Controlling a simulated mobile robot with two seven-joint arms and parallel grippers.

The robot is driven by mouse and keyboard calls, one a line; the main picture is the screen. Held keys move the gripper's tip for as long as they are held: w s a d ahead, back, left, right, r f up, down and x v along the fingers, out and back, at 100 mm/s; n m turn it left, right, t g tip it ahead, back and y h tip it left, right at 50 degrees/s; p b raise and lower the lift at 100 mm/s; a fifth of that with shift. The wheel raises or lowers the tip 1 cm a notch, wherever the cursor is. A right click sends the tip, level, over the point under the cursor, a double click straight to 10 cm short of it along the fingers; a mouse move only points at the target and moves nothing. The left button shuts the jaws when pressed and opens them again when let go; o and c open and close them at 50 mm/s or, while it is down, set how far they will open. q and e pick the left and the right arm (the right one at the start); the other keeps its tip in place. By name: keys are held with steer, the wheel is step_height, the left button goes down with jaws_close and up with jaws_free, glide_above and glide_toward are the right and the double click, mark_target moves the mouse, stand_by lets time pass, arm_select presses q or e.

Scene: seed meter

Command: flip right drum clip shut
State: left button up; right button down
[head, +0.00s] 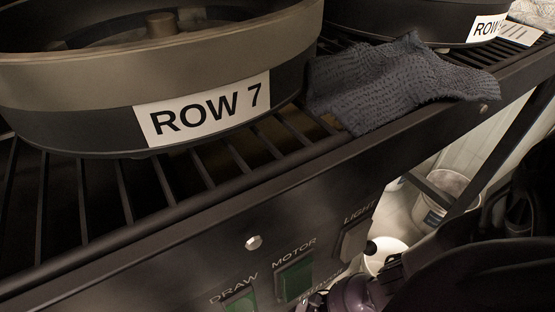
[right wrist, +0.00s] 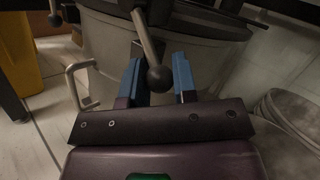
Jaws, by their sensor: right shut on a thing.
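The right drum (head: 405,22) is dark and stands at the top right of the rack, with a partly cut-off ROW label (head: 487,28). No clip on it can be made out. The left drum (head: 60,85) carries a ROW 7 label (head: 205,106). My right gripper (right wrist: 158,62) shows its blue fingers on either side of a metal lever with a dark ball knob (right wrist: 160,78), and is shut on it; the exact contact is hard to see. In the head view only its purple body shows, low down below the panel. My left gripper is not in view.
A grey cloth (head: 400,80) lies on the slatted rack (head: 140,190) between the drums. The front panel has DRAW, MOTOR (head: 295,280) and LIGHT switches. In the right wrist view, a grey bucket-like container (right wrist: 215,65) stands behind the lever, with a bent handle (right wrist: 78,85) left.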

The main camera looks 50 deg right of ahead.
steer(key=c, duration=0.9)
jaws_free()
steer(key=shift+s+d+f, duration=0.15)
steer(key=shift+s+d, duration=0.1)
steer(key=shift+s, duration=0.15)
steer(key=s+d, duration=0.2)
steer(key=s, duration=0.1)
steer(key=s+d, duration=0.1)
steer(key=s, duration=0.3)
steer(key=s+d, duration=0.2)
steer(key=s, duration=0.2)
steer(key=shift+d, duration=0.35)
